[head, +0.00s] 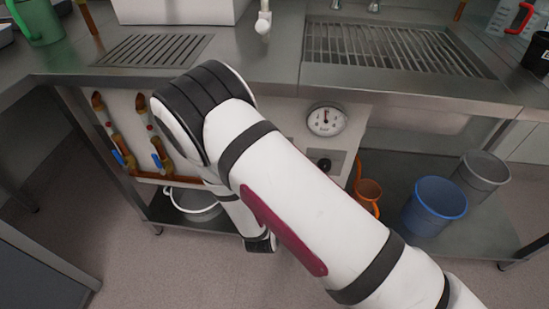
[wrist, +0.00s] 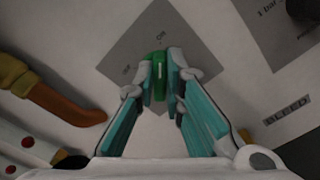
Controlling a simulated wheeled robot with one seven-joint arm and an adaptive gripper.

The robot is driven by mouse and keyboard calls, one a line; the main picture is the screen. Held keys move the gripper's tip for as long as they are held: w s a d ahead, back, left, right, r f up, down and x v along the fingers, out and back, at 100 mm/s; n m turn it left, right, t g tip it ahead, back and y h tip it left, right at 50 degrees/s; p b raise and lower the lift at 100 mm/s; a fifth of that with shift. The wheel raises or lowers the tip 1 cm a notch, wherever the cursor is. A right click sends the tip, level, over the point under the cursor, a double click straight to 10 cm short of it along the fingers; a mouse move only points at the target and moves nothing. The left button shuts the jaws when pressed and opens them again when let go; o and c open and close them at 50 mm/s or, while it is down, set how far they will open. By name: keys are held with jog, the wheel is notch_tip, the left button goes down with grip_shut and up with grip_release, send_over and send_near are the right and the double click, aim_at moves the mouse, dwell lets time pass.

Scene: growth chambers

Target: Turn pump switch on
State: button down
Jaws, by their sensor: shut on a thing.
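In the wrist view, the green pump switch (wrist: 158,78) sits on a grey diamond-shaped plate (wrist: 190,52) on a pale panel. In the head view my white arm hides the switch and the gripper.
A round gauge (head: 326,120) and a black knob (head: 323,163) are on the panel right of my arm. Orange-brown pipes (wrist: 65,104) run close left of the gripper. A "BLEED" label (wrist: 287,109) is at right. The steel counter (head: 275,67) overhangs; a blue bucket (head: 435,205) stands on the lower shelf.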

dwell(0.5)
jog(key=c, duration=1.7)
grip_release()
jog(key=s, duration=1.2)
jog(key=shift+a, duration=0.2)
